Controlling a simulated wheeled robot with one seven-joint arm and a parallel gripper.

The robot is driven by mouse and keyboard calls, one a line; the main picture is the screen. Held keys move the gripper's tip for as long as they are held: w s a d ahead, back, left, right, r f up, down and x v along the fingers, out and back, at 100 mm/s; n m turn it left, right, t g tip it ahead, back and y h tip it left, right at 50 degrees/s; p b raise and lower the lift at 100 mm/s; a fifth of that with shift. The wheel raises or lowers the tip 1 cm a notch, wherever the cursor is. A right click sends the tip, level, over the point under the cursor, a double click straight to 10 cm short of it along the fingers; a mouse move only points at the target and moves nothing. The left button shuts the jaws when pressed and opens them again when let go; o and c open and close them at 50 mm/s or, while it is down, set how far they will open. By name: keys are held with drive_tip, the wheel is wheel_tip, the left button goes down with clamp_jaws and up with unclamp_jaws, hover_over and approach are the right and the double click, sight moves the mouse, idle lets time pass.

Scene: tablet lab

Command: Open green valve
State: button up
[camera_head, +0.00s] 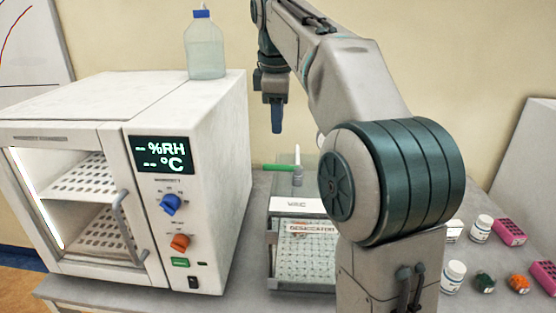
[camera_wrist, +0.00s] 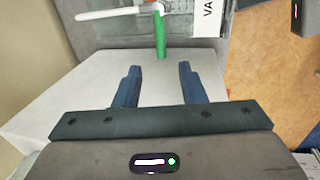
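The green valve handle (camera_head: 279,167) sticks out to the left from a grey fitting on top of the desiccator box (camera_head: 302,290). A white handle (camera_head: 297,154) points up from the same fitting. In the wrist view the green handle (camera_wrist: 160,36) lies just beyond the fingertips, roughly centred between them, and the white handle (camera_wrist: 107,13) runs to the left. My gripper (camera_head: 277,128) hangs with fingers down, above the green handle and apart from it. In the wrist view my gripper (camera_wrist: 159,70) is open, with nothing between the fingers.
A white humidity chamber (camera_head: 215,150) stands close on the left, with a capped bottle (camera_head: 206,50) on top. White jars (camera_head: 482,228), pink racks (camera_head: 510,232) and small coloured items lie on the bench at right. The wall is behind.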

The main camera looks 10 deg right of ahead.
sight(279, 166)
drive_tip(key=f, duration=0.4)
drive_tip(key=w+f, duration=0.1)
drive_tip(key=f, duration=0.3)
drive_tip(key=w+f, duration=0.1)
drive_tip(key=f, duration=0.3)
drive_tip(key=shift+w+d+f, duration=0.15)
drive_tip(key=shift+d+f, duration=0.05)
drive_tip(key=shift+d, duration=0.2)
clamp_jaws()
